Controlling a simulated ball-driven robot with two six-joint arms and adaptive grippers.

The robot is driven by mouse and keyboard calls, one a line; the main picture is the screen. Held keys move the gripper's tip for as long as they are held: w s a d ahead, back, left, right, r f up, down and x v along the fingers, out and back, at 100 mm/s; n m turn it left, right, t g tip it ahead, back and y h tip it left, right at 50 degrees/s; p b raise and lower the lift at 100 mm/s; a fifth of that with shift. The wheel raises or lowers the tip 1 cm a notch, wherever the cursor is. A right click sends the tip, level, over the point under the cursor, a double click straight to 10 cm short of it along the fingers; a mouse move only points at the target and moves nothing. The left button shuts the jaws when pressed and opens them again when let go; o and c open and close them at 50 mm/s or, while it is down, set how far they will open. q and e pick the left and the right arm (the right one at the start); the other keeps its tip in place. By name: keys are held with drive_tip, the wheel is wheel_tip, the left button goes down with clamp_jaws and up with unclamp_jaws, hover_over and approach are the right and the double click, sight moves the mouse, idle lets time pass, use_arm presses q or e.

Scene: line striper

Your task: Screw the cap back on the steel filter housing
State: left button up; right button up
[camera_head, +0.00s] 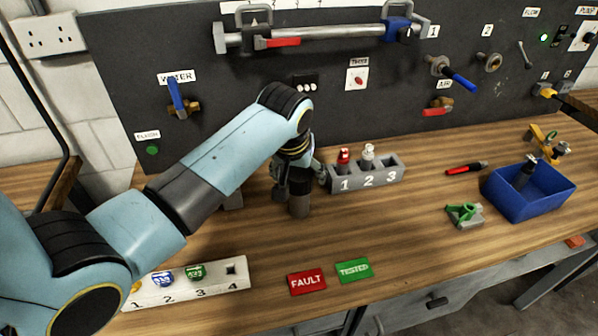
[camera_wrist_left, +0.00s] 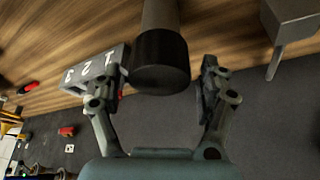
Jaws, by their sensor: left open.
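A grey cylinder that looks like the steel filter housing (camera_head: 299,207) stands upright on the bench, below my left gripper (camera_head: 301,181). In the left wrist view, its narrower metal body (camera_wrist_left: 160,14) ends in a wider black part that looks like the cap (camera_wrist_left: 160,66). The black part lies between the two spread fingers of my left gripper, with a visible gap to the right finger. Contact on the left side is unclear. I cannot tell how tightly the cap sits. In the head view the gripper hides the cap. My right gripper is not in view.
A grey rack (camera_head: 372,183) numbered 1 to 3 stands close right of the gripper. A grey block (camera_wrist_left: 290,18) is on the other side. A white tray (camera_head: 220,290), FAULT card (camera_head: 307,282), TESTED card (camera_head: 353,270) and blue bin (camera_head: 530,203) lie farther off. A dark panel rises behind.

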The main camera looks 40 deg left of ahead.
use_arm(q)
drive_tip(key=c, duration=1.4)
drive_tip(key=m+h, duration=0.1)
drive_tip(key=m, duration=0.3)
drive_tip(key=shift+m+h, duration=0.3)
drive_tip(key=shift+h, duration=0.1)
drive_tip(key=shift+a+m+h, duration=0.1)
drive_tip(key=shift+m+h, duration=0.3)
drive_tip(key=shift+m, duration=0.6)
drive_tip(key=m+h, duration=0.1)
drive_tip(key=m, duration=0.1)
drive_tip(key=shift+m, duration=0.3)
drive_tip(key=m+g+h, duration=0.1)
drive_tip(key=m, duration=0.3)
drive_tip(key=shift+f+b, duration=0.1)
drive_tip(key=shift+b, duration=0.3)
drive_tip(key=o, duration=1.8)
